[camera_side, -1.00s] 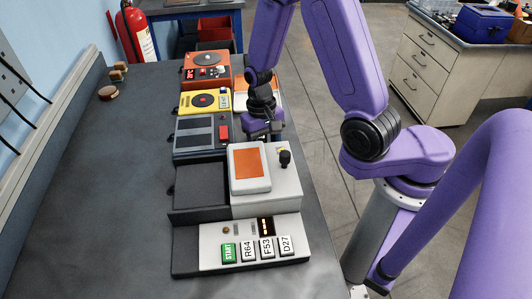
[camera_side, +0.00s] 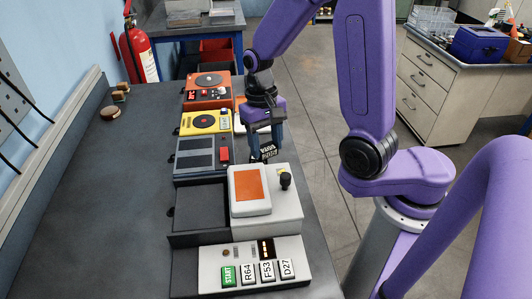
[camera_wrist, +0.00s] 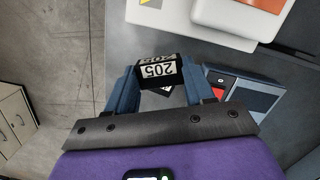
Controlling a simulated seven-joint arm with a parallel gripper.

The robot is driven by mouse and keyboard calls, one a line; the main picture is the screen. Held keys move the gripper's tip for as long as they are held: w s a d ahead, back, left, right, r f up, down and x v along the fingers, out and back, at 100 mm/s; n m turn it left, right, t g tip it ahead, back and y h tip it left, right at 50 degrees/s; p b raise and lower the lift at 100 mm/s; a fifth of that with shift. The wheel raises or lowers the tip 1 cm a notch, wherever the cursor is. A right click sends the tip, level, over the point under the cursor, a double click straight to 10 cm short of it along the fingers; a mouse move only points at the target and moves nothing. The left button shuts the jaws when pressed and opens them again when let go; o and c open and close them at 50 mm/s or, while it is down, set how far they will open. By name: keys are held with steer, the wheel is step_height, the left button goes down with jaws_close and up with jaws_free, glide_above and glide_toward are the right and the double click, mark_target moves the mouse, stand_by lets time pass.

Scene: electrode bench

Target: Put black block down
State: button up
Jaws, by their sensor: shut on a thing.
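The black block (camera_side: 265,149) carries white printed labels. It hangs between the fingers of my gripper (camera_side: 266,145) near the right edge of the bench, behind the white unit with the orange panel (camera_side: 250,186). In the wrist view the black block (camera_wrist: 158,72) shows a white "205" label, upside down, between the two blue fingers of my gripper (camera_wrist: 160,82). The fingers are shut on it. A second white label patch shows just below it in that view. I cannot tell whether the block's underside touches a surface.
A grey unit with a red switch (camera_side: 203,155), a yellow unit (camera_side: 205,121) and an orange unit (camera_side: 208,91) stand in a row on the left. A white panel with labelled keys (camera_side: 258,268) is in front. A black lever knob (camera_side: 285,180) rises on the white unit.

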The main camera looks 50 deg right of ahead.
steer(key=shift+w+r, duration=0.15)
steer(key=shift+r, duration=0.5)
steer(key=w+d+r+m+t+y, duration=0.1)
steer(key=w+d+r+m, duration=0.15)
steer(key=w+m, duration=0.45)
steer(key=w+d+r+m+t, duration=0.15)
steer(key=w+r+m, duration=0.3)
steer(key=m, duration=0.65)
glide_above(203, 121)
steer(key=f, duration=0.9)
steer(key=shift+s+d, duration=0.2)
steer(key=shift+s, duration=0.15)
steer(key=shift+w+f, duration=0.25)
steer(key=shift+f, duration=1.6)
steer(key=shift+f, duration=0.1)
